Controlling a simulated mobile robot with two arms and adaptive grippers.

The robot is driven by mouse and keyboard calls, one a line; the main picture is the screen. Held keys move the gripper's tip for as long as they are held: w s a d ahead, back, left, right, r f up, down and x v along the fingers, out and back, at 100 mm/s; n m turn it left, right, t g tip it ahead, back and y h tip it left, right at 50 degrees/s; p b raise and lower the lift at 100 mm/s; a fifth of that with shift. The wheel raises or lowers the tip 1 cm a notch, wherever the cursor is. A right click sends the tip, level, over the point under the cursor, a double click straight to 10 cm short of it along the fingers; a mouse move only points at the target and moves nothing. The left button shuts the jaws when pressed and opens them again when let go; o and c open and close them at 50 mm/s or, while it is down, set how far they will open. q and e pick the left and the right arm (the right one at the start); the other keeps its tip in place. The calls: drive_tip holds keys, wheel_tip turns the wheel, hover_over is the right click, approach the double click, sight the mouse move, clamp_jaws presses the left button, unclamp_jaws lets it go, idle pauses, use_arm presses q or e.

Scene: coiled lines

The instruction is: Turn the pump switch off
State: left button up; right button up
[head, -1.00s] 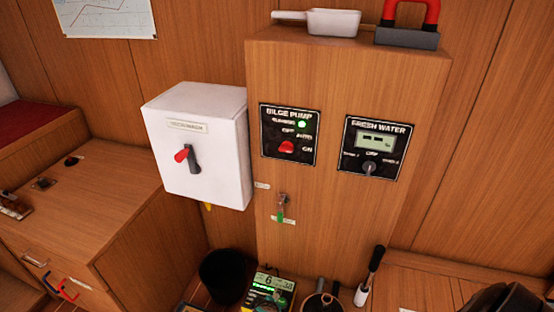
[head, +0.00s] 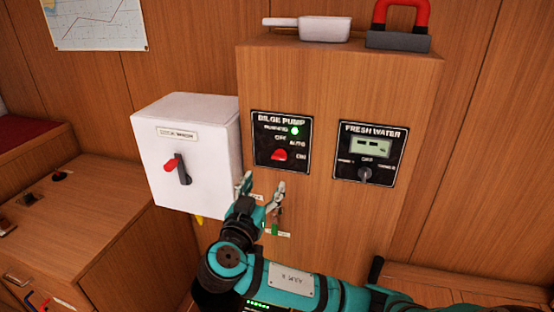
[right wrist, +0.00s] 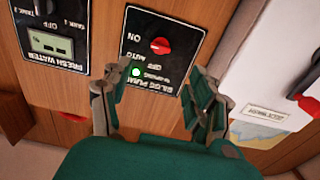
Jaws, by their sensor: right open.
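The bilge pump panel (head: 262,160) is a black plate on the front of the wooden cabinet. Its red switch knob (head: 279,154) sits by the OFF, AUTO and ON labels and seems to point towards ON. The green running light (head: 295,130) is lit. In the right wrist view the panel is upside down, with the red knob (right wrist: 160,46) in plain sight. My right gripper (head: 261,187) is open and empty, just below the panel and apart from the knob. Its spread fingers (right wrist: 152,80) show in the right wrist view. My left gripper is not in view.
A fresh water panel (head: 369,137) with a dark knob is to the right. A white box (head: 184,152) with a red-and-black lever is close on the left. A small green-handled valve (head: 275,228) is below, partly behind my right gripper. A white scoop (head: 312,27) lies on top.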

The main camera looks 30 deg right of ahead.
sight(278, 159)
drive_tip(key=p+x, duration=0.1)
drive_tip(key=x, duration=1)
drive_tip(key=shift+w+d+p, duration=0.15)
drive_tip(key=shift+w+p, duration=0.05)
drive_tip(key=shift+p, duration=0.2)
drive_tip(key=shift+c, duration=0.4)
